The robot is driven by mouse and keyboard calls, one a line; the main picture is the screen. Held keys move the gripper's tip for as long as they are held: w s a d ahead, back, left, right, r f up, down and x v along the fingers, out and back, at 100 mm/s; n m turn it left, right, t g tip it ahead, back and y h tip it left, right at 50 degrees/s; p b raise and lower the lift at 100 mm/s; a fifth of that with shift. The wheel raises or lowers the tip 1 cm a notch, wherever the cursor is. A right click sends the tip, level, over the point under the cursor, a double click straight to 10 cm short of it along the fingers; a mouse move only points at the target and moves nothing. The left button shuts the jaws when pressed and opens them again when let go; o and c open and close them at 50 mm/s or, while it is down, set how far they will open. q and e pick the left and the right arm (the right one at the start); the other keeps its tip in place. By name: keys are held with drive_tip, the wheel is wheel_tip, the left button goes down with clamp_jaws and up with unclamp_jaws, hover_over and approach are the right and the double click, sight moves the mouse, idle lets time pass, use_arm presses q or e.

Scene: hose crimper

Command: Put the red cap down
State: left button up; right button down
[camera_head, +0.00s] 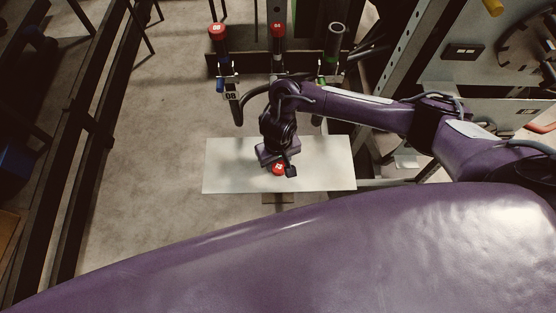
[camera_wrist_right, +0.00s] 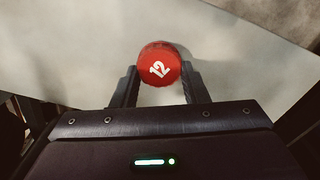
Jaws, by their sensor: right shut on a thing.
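The red cap (camera_head: 278,169), with a white 12 on its top, shows over the white board in the head view. In the right wrist view the cap (camera_wrist_right: 159,65) sits between the two dark fingers. My right gripper (camera_head: 277,165) is shut on it, over the middle of the board near its front edge. I cannot tell whether the cap touches the board. The left gripper is not in view.
The white board (camera_head: 230,170) is otherwise bare to both sides. Behind it stand a red-capped post (camera_head: 217,32), another red-capped post (camera_head: 278,31) and a dark-topped post (camera_head: 336,32). A dark rail frame runs along the left.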

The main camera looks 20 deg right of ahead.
sight(278, 165)
drive_tip(key=shift+f, duration=0.1)
drive_tip(key=c, duration=0.8)
unclamp_jaws()
drive_tip(key=shift+c, duration=0.2)
drive_tip(key=shift+r, duration=0.35)
wheel_tip(278, 165, up, 12)
drive_tip(key=p, duration=0.5)
drive_tip(key=shift+f, duration=0.2)
drive_tip(key=shift+s+f, duration=0.1)
